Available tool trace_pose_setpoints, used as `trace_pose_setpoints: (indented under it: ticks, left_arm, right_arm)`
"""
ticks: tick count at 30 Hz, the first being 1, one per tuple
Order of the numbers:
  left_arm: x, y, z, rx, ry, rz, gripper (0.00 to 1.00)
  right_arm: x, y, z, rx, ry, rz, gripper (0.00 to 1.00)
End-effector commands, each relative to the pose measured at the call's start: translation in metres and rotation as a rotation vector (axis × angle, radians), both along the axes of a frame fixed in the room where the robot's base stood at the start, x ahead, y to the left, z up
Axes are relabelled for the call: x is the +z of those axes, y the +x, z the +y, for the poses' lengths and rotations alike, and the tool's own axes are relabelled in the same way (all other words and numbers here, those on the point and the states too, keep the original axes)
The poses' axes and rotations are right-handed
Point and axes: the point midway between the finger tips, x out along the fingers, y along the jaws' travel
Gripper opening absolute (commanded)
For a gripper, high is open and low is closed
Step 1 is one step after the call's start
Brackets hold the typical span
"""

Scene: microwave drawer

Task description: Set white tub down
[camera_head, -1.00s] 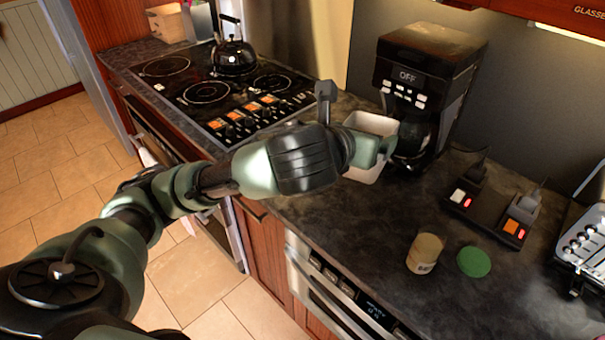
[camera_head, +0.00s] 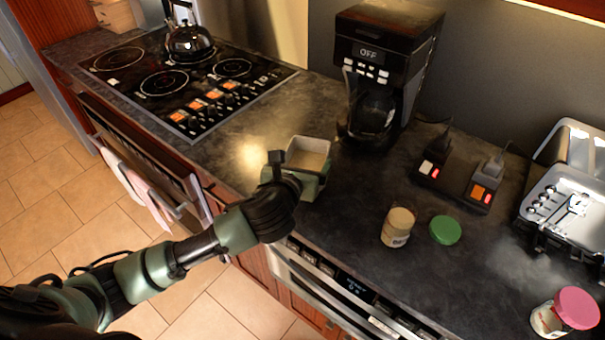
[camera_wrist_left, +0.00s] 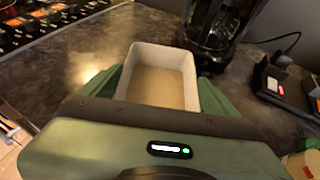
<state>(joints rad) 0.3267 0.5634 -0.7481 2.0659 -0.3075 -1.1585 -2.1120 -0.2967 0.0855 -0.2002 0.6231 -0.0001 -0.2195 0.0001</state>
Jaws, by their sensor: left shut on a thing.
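The white tub (camera_head: 309,150) is a small open rectangular container with a beige inside. My left gripper (camera_head: 304,178) is shut on it, with green fingers on either side. The tub is over the dark countertop, left of and in front of the coffee maker. In the left wrist view the tub (camera_wrist_left: 160,76) sits upright between the green fingers of the gripper (camera_wrist_left: 158,88). I cannot tell whether its base touches the counter. My right gripper is not in view.
The black coffee maker (camera_head: 376,80) stands behind the tub. The stove (camera_head: 185,80) with a kettle (camera_head: 189,42) is at left. An open jar (camera_head: 398,227), green lid (camera_head: 445,230), power strip (camera_head: 455,182) and toaster (camera_head: 572,190) are at right. Counter around the tub is clear.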

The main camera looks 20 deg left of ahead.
Motion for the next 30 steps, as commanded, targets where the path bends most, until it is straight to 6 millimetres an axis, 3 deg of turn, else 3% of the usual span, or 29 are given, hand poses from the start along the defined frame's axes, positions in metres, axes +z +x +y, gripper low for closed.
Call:
trace_pose_setpoints:
  ticks: [8,21,22,30]
  left_arm:
    - [-0.039,0.000,0.000,0.001,-0.001,0.003,0.39]
    - [-0.044,0.000,0.000,0.000,0.001,0.000,0.39]
    - [-0.044,0.000,0.000,0.000,0.001,0.001,0.99]
    - [-0.043,0.000,0.000,-0.001,0.000,0.001,1.00]
  right_arm:
    - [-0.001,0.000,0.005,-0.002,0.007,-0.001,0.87]
    - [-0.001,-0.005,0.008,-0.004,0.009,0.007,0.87]
    - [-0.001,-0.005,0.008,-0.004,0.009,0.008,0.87]
    - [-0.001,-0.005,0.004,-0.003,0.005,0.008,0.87]
